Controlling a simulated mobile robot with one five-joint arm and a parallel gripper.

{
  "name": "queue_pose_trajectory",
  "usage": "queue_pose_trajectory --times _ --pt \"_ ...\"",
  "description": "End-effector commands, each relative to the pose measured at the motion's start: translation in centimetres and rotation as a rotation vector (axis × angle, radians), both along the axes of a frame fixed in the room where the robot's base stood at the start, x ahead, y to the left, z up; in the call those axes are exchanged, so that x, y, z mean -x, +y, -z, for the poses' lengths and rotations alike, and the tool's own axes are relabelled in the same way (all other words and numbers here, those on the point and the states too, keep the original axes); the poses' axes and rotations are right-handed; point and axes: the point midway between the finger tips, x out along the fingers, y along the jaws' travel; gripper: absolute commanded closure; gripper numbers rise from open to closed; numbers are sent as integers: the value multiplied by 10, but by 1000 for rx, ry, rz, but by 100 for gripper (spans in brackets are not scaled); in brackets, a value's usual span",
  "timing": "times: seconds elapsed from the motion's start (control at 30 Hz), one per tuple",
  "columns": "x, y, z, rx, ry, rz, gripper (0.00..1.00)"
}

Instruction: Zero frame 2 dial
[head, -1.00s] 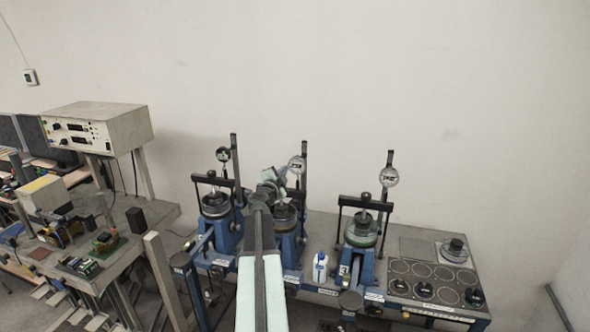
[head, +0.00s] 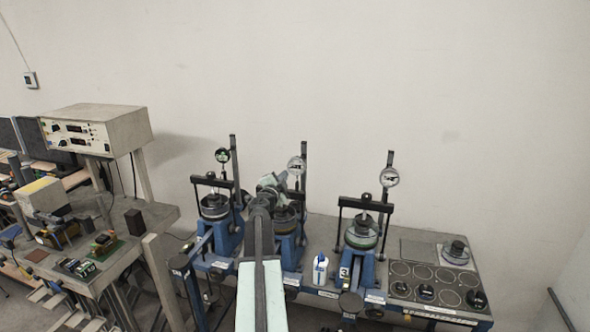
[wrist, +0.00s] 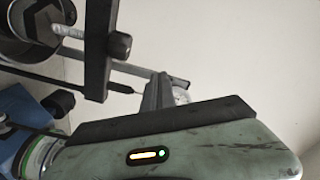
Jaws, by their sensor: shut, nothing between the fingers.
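The middle lever frame has a blue base (head: 290,250), a black upright post (head: 304,170) and a round white-faced dial (head: 296,164). My gripper (head: 283,179) is shut and empty, just below and left of that dial in the head view, and hides part of the frame. In the wrist view, the shut grey fingers (wrist: 155,92) point toward a small pale round part of a dial (wrist: 181,95), mostly hidden behind them. I cannot tell whether they touch it. The dial's reading is too small to tell.
Similar lever frames stand left, with a dark dial (head: 222,155), and right, with a white dial (head: 389,177). A white bottle (head: 320,269) stands between the middle and right frames. A black crossbar (wrist: 99,45) is close in the wrist view.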

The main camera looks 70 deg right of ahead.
Motion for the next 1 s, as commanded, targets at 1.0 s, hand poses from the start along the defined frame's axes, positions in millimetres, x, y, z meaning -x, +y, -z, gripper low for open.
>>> queue_pose_trajectory --times 1.0 --pt "-7 63 2 0 0 -14 100"
